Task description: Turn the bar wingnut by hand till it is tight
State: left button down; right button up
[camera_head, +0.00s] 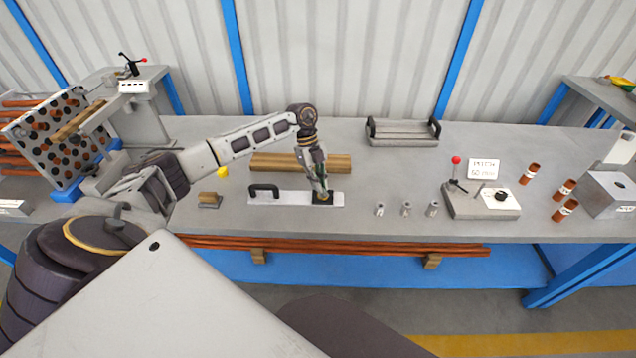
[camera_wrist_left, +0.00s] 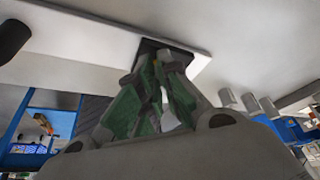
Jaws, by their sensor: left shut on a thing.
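My left gripper (camera_head: 321,194) reaches down onto a black square pad (camera_head: 334,199) at the right end of a pale plate (camera_head: 293,199) on the bench. The plate has a black handle at its left end. In the left wrist view the green-padded fingers of my left gripper (camera_wrist_left: 165,70) close together over the dark pad (camera_wrist_left: 198,62). They are shut on the bar wingnut, which the fingers almost wholly hide; I cannot tell its angle or how far it is turned. My right gripper is not in view.
A wooden block (camera_head: 270,162) lies behind the plate. Several small metal cylinders (camera_head: 406,208) stand to its right, then a fixture with a red-knobbed lever (camera_head: 482,203). A handled tray (camera_head: 403,139) is at the back. A small wood-topped block (camera_head: 209,200) sits left of the plate.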

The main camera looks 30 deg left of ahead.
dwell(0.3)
pick_arm(q)
jog(key=c, duration=1.6)
grip_release()
jog(key=shift+v, duration=6.05)
jog(key=shift+w+d, duration=0.1)
jog(key=shift+d, duration=0.05)
